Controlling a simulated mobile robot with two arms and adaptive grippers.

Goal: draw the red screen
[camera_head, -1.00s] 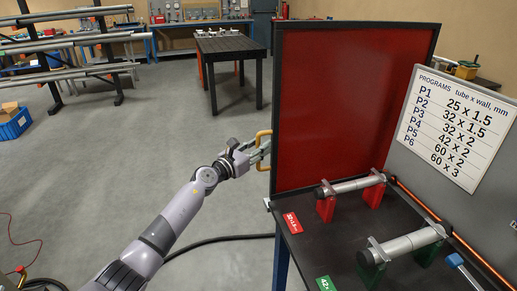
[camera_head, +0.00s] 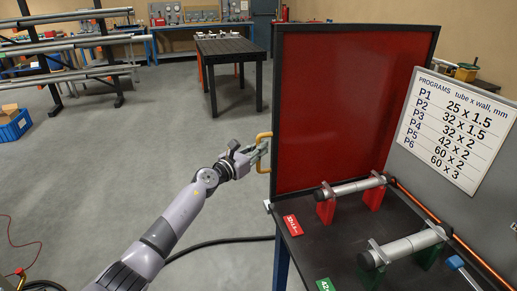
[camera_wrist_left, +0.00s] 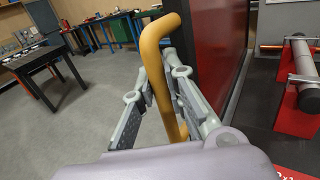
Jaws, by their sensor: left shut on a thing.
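The red screen (camera_head: 330,105) is a translucent red panel in a dark frame, standing upright at the left side of a dark workbench. A yellow handle (camera_head: 264,137) sticks out from its left edge. My left gripper (camera_head: 258,150) is shut on this handle. In the left wrist view the yellow handle (camera_wrist_left: 160,75) passes between the two fingers of the gripper (camera_wrist_left: 168,95), and the red screen (camera_wrist_left: 205,60) stands just right of them. My right gripper is not in view.
The dark bench (camera_head: 335,240) holds tubes on red supports (camera_head: 325,208) and green supports (camera_head: 371,272). A white programs board (camera_head: 457,122) stands at right. A dark table (camera_head: 230,47) is at the back. The floor at left is mostly clear, with a black cable.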

